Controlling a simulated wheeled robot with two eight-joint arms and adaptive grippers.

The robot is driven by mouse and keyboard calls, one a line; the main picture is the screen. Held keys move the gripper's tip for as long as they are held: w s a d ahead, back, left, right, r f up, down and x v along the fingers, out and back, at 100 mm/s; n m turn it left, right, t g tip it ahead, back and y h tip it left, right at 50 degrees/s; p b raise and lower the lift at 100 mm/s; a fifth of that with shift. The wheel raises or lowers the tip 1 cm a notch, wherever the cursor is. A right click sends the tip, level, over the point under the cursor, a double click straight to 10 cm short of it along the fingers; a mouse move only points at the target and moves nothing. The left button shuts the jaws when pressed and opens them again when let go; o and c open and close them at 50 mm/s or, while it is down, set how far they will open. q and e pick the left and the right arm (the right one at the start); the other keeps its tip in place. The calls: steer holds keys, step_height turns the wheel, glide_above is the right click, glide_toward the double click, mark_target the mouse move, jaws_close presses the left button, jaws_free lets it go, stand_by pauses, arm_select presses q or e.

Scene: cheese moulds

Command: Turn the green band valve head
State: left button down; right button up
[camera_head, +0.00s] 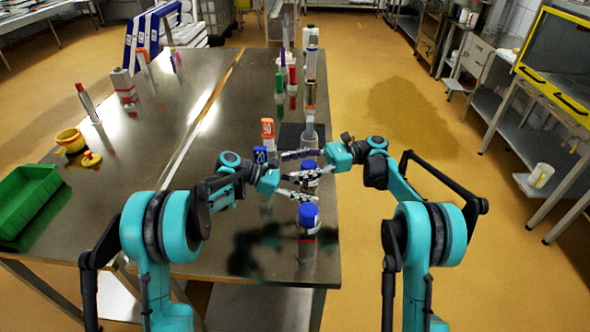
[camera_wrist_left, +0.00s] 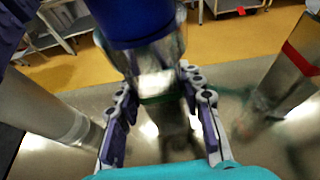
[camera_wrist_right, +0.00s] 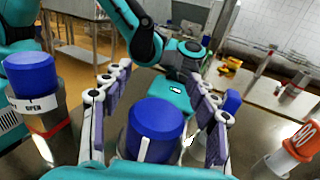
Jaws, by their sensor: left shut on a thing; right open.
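The valve with the green band (camera_wrist_left: 160,98) stands between the two fingers of my left gripper (camera_wrist_left: 160,125), which is shut on its metal body. Its blue head (camera_wrist_left: 135,20) is above the fingers. In the head view this blue head (camera_head: 309,168) is partly covered by fingers. My left gripper (camera_head: 306,187) reaches in from the left. My right gripper (camera_head: 297,163) comes from the right, just beyond it. In the right wrist view the blue head (camera_wrist_right: 157,122), with a white stripe on its side, lies between the open fingers of that gripper (camera_wrist_right: 155,110). Contact there is unclear.
Another blue-headed valve (camera_head: 308,216) stands nearer me; its label reads OPEN in the right wrist view (camera_wrist_right: 35,102). Several bottles (camera_head: 310,60) line the table's far right. A green bin (camera_head: 25,198) sits left.

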step_height(320, 180, up, 8)
steer(key=shift+r, duration=0.25)
steer(key=shift+o, duration=0.2)
steer(key=n+t+h, duration=0.6)
steer(key=n+t, duration=1.4)
steer(key=n, duration=0.2)
glide_toward(308, 169)
step_height(308, 169, down, 2)
steer(key=x, duration=0.7)
steer(key=w+d+x, duration=0.1)
steer(key=x, duration=0.3)
steer(key=shift+w+a, duration=0.15)
steer(key=shift+w, duration=0.1)
